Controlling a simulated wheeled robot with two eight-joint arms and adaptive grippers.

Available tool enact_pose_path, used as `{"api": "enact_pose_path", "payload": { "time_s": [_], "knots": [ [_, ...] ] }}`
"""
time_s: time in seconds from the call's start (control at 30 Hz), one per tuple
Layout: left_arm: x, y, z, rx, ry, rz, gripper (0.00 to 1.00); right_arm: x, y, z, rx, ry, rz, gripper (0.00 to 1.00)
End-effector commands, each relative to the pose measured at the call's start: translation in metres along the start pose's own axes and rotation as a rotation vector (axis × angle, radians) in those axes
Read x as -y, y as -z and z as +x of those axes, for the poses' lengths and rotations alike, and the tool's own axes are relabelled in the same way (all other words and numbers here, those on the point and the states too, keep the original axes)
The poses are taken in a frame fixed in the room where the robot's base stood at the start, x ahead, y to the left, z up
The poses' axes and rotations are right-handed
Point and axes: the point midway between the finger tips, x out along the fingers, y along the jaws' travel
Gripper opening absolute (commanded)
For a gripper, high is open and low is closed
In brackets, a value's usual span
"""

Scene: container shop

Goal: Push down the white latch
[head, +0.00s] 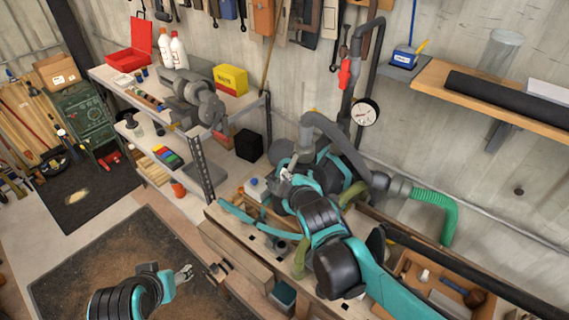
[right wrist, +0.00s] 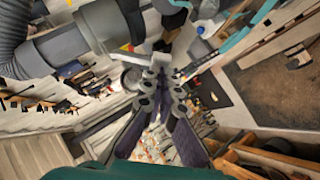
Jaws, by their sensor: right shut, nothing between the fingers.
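A pale T-shaped piece (right wrist: 150,59), which looks like the white latch, shows in the right wrist view below a thick grey pipe. My right gripper (right wrist: 160,72) is shut and empty, its tips at or just under this piece; I cannot tell whether they touch. In the head view my right gripper (head: 287,173) is small and partly hidden at the teal and black machine (head: 340,172) on the workbench. I cannot pick out the latch clearly there. My left gripper (head: 185,272) is low in the head view, over the brown mat, empty, with its fingers apart.
A grey hose (head: 335,135) arches over the machine, and a green hose (head: 440,210) runs off to the right. A wooden tray (head: 410,268) lies on the bench at the right. Shelves (head: 215,150) stand at the left. The brown mat (head: 85,265) is mostly clear.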

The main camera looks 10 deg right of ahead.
Motion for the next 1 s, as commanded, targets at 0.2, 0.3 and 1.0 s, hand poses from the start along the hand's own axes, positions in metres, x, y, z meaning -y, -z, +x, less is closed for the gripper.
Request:
{"api": "enact_pose_path", "payload": {
  "time_s": [0.2, 0.3, 1.0],
  "knots": [
    [0.0, -0.007, 0.009, 0.0, 0.0, 0.0, 0.59, 0.001, -0.015, 0.006, 0.003, 0.002, 0.003, 0.0],
    [0.0, -0.005, 0.007, 0.0, 0.0, 0.0, 0.59, 0.0, -0.013, 0.004, 0.001, 0.003, 0.002, 0.0],
    [0.0, 0.003, -0.004, 0.0, 0.0, 0.0, 0.59, -0.013, -0.005, -0.003, 0.002, 0.004, 0.003, 0.0]
  ]
}}
